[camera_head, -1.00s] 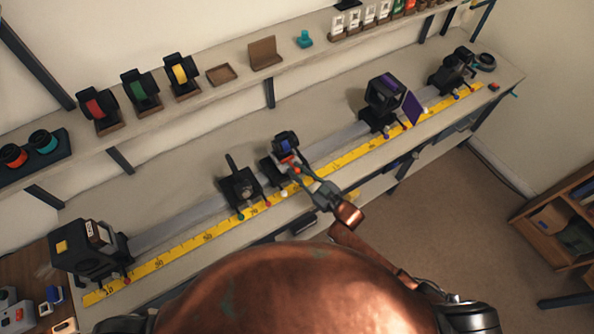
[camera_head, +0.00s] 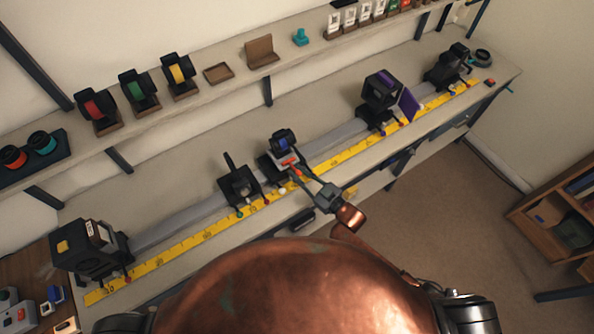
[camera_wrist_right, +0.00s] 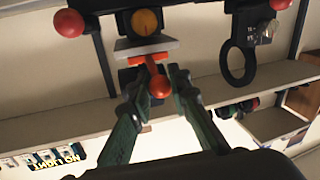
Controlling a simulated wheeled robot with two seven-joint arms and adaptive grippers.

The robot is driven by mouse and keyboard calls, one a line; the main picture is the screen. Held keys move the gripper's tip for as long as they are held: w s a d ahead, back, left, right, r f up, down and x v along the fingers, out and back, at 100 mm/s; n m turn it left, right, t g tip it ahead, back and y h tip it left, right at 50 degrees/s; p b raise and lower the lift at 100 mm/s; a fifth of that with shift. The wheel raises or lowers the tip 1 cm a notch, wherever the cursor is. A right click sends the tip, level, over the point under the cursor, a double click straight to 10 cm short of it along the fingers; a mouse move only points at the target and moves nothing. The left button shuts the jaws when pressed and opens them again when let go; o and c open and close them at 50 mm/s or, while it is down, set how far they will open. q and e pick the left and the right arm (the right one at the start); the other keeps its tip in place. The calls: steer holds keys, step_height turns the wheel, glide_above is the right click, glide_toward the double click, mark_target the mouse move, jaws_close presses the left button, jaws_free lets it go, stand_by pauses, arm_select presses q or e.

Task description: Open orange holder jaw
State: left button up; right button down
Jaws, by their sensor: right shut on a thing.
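The holder (camera_head: 281,150) with a dark blue round part stands on the rail, in the middle of the head view. Its orange jaw (camera_wrist_right: 153,60) shows in the right wrist view as an orange bar below a grey plate, with a stem ending in an orange ball (camera_wrist_right: 160,87). My right gripper (camera_wrist_right: 162,82) has its two green-grey fingers on either side of this stem and is shut on it. In the head view my right gripper (camera_head: 299,171) reaches the holder from the front right. The fingers hide part of the jaw's front. My left gripper is out of view.
A black holder (camera_head: 239,185) with an upright post stands just left on the rail. A yellow ruler (camera_head: 215,232) runs along the bench front. A purple-plated mount (camera_head: 382,92) stands farther right. The wall shelf (camera_head: 205,88) carries coloured lenses.

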steer(key=c, duration=1.8)
jaws_free()
steer(key=shift+o, duration=0.2)
steer(key=v, duration=1.2)
steer(key=shift+w+d, duration=0.1)
